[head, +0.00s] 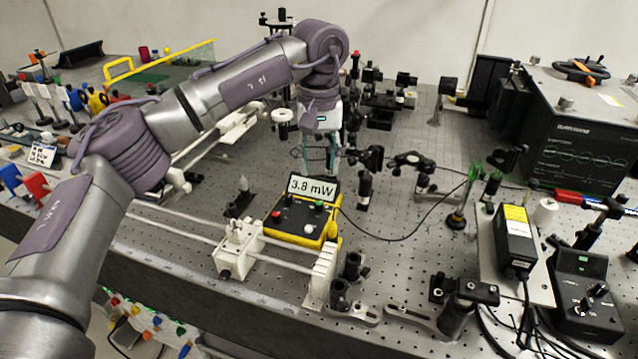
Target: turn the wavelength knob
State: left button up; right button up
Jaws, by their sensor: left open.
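My left gripper (321,165) points down over the middle of the bench, open, with nothing seen between its fingers. Its fingertips are just behind the yellow power meter (290,231), whose display reads 3.8 mW. I cannot tell whether they touch anything. A large dark box (575,165) with wave traces on its front stands at the right. On its top is an orange and black knob-like part (581,70), well away from my left gripper. No label marks it as the wavelength knob. My right gripper is not in view.
The perforated bench (400,285) carries many optical mounts. A white rail (170,228) runs left of the meter. A black cable (400,236) arcs to its right. A black control box with small knobs (590,300) sits at the front right.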

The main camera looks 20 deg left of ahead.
pick_arm(q)
jog(key=shift+r, duration=1.5)
